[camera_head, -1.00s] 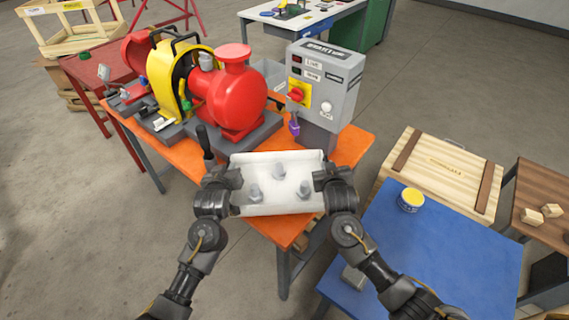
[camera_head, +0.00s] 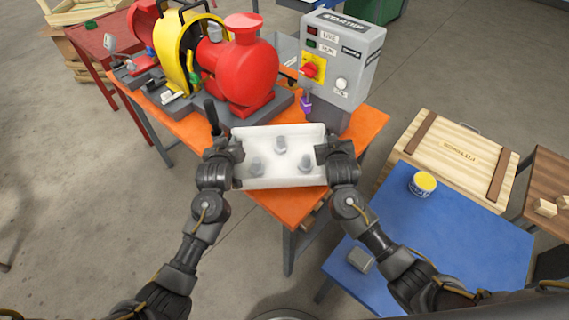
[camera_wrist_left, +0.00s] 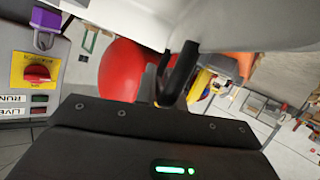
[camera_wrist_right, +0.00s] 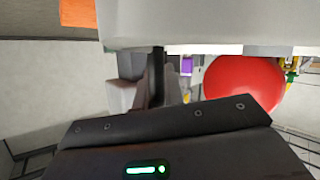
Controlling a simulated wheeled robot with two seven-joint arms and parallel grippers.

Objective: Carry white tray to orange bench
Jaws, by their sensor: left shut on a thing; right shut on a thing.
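The white tray (camera_head: 262,181) is held between my two grippers over the near end of the orange bench (camera_head: 365,128), with several grey bolt-like parts (camera_head: 281,146) standing in it. My left gripper (camera_head: 232,150) is shut on the tray's left end. My right gripper (camera_head: 328,150) is shut on its right end. The tray also fills the top of the left wrist view (camera_wrist_left: 240,22) and the right wrist view (camera_wrist_right: 200,22). Whether the tray touches the bench top cannot be told.
A red and yellow pump (camera_head: 248,70) and a grey control box (camera_head: 345,60) stand on the bench behind the tray. A dark upright handle (camera_head: 212,117) is close to the tray's left end. A blue table (camera_head: 450,235) with a yellow-lidded tin (camera_head: 423,184) is at right.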

